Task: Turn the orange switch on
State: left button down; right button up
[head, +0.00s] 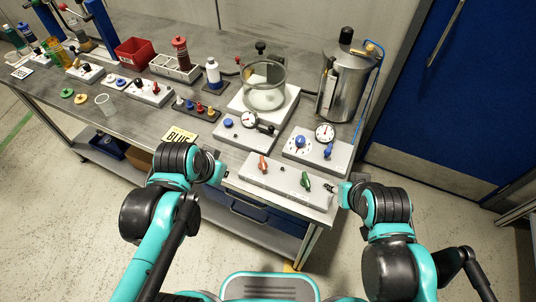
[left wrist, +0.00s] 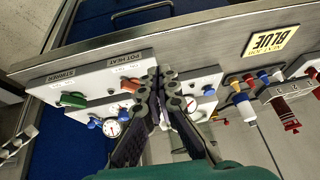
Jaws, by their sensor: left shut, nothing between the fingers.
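The orange switch (head: 263,165) is a small orange lever on a white panel (head: 283,185) at the table's front edge. In the left wrist view the orange switch (left wrist: 131,85) sits beside the label "POT HEAT", just left of my fingertips. A green switch (head: 305,180) shares the panel; it also shows by the label "STIRRER" (left wrist: 72,99). My left gripper (head: 219,170) is at the panel's left end, apart from the orange switch; its fingers (left wrist: 161,74) are together and empty. My right gripper (head: 337,193) is near the panel's right end; its fingers are unclear.
Two white units with dials (head: 249,119) (head: 324,132) stand behind the panel. A glass vessel (head: 264,90) and a metal drum (head: 347,85) stand further back. A yellow "BLUE" card (head: 180,135) lies to the left. Free floor lies in front of the table.

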pick_arm(q)
jog(key=w+d+r+m+g+h+p, duration=0.2)
jog(key=w+d+r+m+g+p, duration=0.1)
jog(key=w+d+r+m+p, duration=0.35)
jog(key=m+g+p, duration=0.1)
jog(key=m+g, duration=0.1)
jog(key=m, duration=0.3)
send_over(263, 164)
jog(key=d, duration=0.2)
notch_tip(263, 164, down, 2)
jog(key=shift+d+f+h, duration=0.15)
jog(key=shift+h, duration=0.15)
pick_arm(e)
notch_tip(263, 164, up, 9)
jog(key=shift+f, duration=0.1)
pick_arm(q)
jog(key=b+x, duration=0.4)
jog(key=x, duration=0.6)
jog(key=shift+w, duration=0.2)
jog(key=a, duration=0.3)
jog(key=shift+s+a+b, duration=0.1)
jog(key=shift+s+b, duration=0.25)
jog(key=shift+s+a, duration=0.1)
jog(key=shift+a, duration=0.3)
pick_arm(e)
notch_tip(263, 164, down, 5)
jog(key=shift+r, duration=0.2)
jog(key=shift+s, duration=0.1)
